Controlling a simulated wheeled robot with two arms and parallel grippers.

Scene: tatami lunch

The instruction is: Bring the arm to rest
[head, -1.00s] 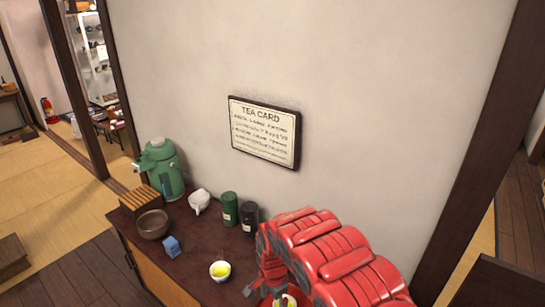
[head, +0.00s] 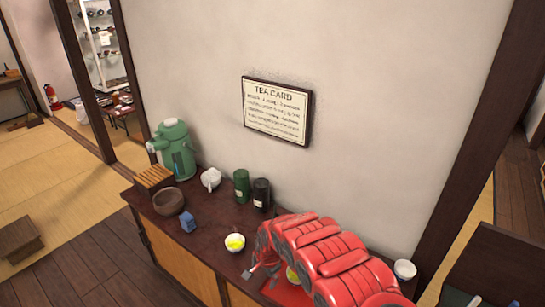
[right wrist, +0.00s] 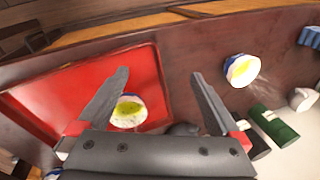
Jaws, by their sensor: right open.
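My right arm reaches in from the lower right in the head view, with its gripper (head: 262,276) low over the counter. In the right wrist view this gripper (right wrist: 160,73) is open and its fingers are spread with nothing between the tips. A cup of yellow-green tea (right wrist: 128,112) stands on a red tray (right wrist: 85,90), beside the left finger in that view and apart from it as far as I can tell. In the head view my arm partly hides the tray (head: 284,291). My left gripper is out of view.
The dark counter (head: 205,225) holds a second tea cup (head: 235,242), a blue block (head: 188,222), a brown bowl (head: 168,201), a green flask (head: 174,150), a white pot (head: 211,178) and two canisters (head: 241,186). A wall with a tea card (head: 277,111) stands behind.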

